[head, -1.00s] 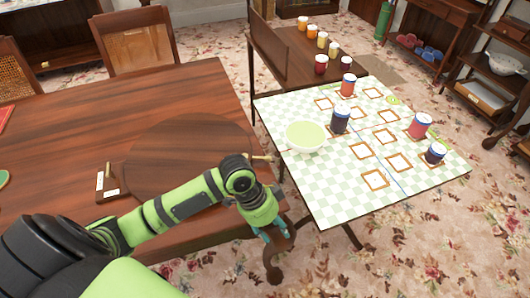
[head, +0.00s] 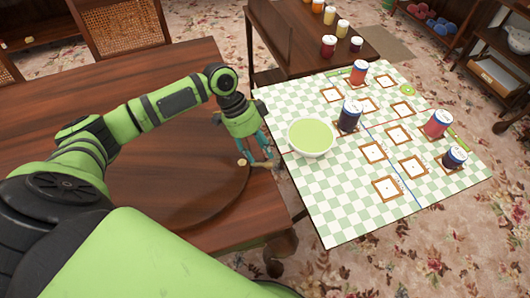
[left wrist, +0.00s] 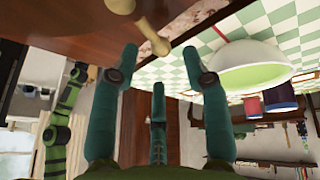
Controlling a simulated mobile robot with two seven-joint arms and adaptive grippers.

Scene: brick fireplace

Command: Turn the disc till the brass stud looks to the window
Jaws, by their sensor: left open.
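The round dark wood disc (head: 195,196) lies on the brown table, partly hidden by my left arm. A small pale brass stud (head: 241,162) shows near its right edge, on the side towards the checkered table. My left gripper (head: 258,160) is open, pointing down beside the stud at the disc's right rim. In the left wrist view the stud (left wrist: 152,38) reaches between the open fingertips (left wrist: 158,55); I cannot tell whether any finger touches it. My right gripper is not in view.
Right of the table stands a checkered board (head: 340,215) with a green bowl (head: 311,137), several jars and square wooden frames. The bowl is close to my left gripper. A dark side table (head: 300,55) with small jars stands behind. A cane-backed chair (head: 122,25) stands at the back.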

